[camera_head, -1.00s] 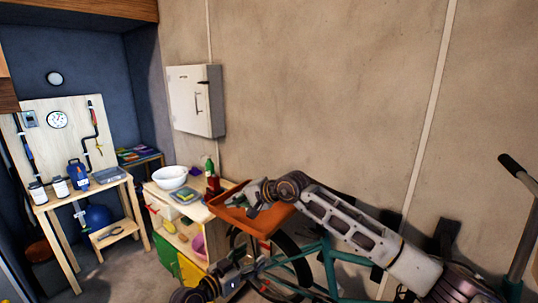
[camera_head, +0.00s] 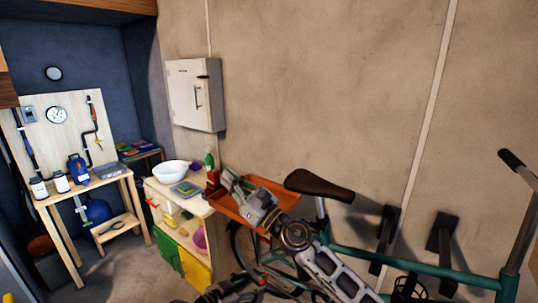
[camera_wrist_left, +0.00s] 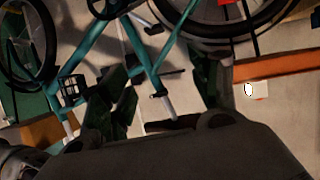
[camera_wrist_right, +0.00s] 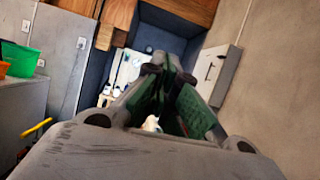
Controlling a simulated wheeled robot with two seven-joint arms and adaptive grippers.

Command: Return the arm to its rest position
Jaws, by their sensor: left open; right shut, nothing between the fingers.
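My right arm comes in from the lower right in the head view. Its gripper (camera_head: 229,180) is shut and empty, in front of the orange tray (camera_head: 283,192) and partly covering it. In the right wrist view the green-padded fingers of the right gripper (camera_wrist_right: 172,80) converge, with nothing held. My left gripper (camera_head: 258,282) is low at the bottom edge of the head view, partly cut off. In the left wrist view the left gripper (camera_wrist_left: 165,88) has its fingers wide apart, with nothing between them.
A teal bicycle (camera_head: 420,267) with a brown saddle (camera_head: 319,186) stands by the wall, close to my right arm. A wooden shelf unit holds a white bowl (camera_head: 170,173). A workbench (camera_head: 85,190) stands at left. A white wall cabinet (camera_head: 195,96) hangs above. The upper wall is clear.

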